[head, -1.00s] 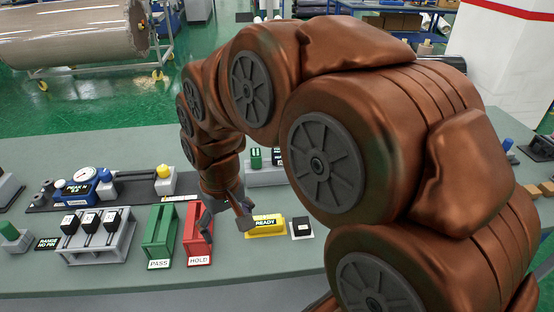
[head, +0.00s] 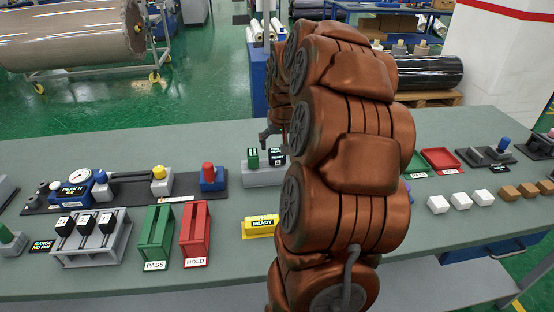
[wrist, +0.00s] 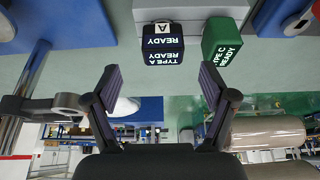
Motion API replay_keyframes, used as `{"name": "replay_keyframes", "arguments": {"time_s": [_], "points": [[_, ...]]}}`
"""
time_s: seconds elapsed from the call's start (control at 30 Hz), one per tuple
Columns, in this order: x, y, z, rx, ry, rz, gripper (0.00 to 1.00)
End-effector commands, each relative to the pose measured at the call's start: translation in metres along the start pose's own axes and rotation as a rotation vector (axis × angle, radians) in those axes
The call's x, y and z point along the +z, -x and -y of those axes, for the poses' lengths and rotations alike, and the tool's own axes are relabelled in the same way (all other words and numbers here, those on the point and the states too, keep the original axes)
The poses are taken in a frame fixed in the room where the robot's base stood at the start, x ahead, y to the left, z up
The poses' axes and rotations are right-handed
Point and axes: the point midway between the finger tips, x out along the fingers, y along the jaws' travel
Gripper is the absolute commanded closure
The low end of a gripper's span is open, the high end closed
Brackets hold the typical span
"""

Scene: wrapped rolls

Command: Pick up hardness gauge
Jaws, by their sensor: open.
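Two small gauge blocks sit in a grey holder (head: 264,178) on the bench. One is dark, labelled TYPE A READY (wrist: 163,44); it also shows in the head view (head: 276,156). The other is green, labelled TYPE C READY (wrist: 221,42); it also shows in the head view (head: 253,158). My gripper (wrist: 162,88) is open and empty. In the wrist view, which is upside down, the dark gauge lies between and beyond the fingertips, with the green one to its right. In the head view my arm hides part of the holder's right side.
A green PASS slot (head: 156,235), a red HOLD slot (head: 194,232) and a yellow READY block (head: 259,226) stand nearer. A blue gauge device (head: 76,188) is at left. A metal post with a bracket (wrist: 40,103) stands left in the wrist view.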

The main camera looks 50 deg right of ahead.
Motion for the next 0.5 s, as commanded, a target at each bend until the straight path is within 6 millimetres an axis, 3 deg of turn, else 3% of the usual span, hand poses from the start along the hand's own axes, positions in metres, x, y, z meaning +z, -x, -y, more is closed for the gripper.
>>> {"name": "replay_keyframes", "arguments": {"time_s": [0.5], "points": [[0.000,-0.039,0.004,0.000,0.001,0.006,0.17]]}}
